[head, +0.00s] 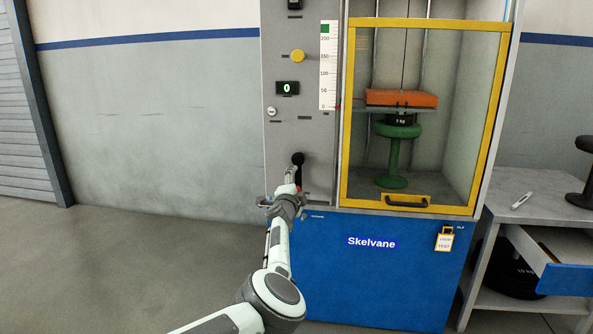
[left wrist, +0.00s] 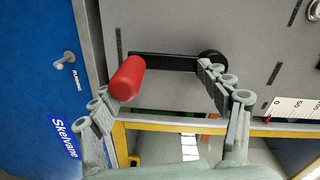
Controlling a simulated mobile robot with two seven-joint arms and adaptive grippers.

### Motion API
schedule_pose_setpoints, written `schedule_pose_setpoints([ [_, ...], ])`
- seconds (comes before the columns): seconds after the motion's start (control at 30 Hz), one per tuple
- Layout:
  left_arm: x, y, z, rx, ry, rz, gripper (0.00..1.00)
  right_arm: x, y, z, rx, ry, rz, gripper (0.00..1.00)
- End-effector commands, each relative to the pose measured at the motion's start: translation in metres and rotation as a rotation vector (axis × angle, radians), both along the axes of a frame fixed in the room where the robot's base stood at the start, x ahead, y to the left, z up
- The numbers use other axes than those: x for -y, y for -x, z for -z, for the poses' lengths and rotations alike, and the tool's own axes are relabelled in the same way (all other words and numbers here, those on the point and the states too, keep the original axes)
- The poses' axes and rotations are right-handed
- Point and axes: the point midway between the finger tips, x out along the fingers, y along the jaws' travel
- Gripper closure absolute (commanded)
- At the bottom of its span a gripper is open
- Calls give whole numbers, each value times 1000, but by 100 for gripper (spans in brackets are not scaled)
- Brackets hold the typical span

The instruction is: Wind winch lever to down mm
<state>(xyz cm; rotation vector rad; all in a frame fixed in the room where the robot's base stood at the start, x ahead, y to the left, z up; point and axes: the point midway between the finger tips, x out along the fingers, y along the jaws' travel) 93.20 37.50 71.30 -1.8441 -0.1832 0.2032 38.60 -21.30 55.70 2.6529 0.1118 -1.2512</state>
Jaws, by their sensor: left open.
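The winch lever is a black arm on the grey panel, running from a round black hub (left wrist: 211,58) to a red handle (left wrist: 126,78) in the left wrist view. In the head view the black hub (head: 298,158) shows just above my left gripper (head: 291,175), which hides most of the lever. My left gripper is open in front of the lever, its fingers spread on either side in the left wrist view (left wrist: 155,90). The handle is not gripped. The mm scale (head: 328,75) runs from 0 up past 200, with a red mark near 0. My right gripper is not in view.
The yellow-framed door (head: 345,130) is closed over a chamber with a green stool (head: 393,160) under an orange block (head: 401,98). A display (head: 287,88) reads 0. A bench (head: 545,190) with an open drawer stands right. Floor at left is clear.

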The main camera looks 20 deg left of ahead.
Motion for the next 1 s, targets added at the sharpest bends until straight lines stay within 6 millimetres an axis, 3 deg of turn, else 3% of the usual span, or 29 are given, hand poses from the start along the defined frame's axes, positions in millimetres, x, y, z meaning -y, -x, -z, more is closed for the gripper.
schedule_pose_setpoints([
  [0.03,-2,-5,-41,44,-13,2,45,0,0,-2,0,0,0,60],
  [0.07,-4,-6,-46,49,-9,-2,45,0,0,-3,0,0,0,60],
  [0.1,-5,-6,-49,50,-8,-3,56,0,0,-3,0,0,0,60],
  [0.13,-6,-6,-52,50,-8,-5,56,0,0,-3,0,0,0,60],
  [1.0,-5,-3,-51,25,-17,-2,56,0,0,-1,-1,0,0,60],
])
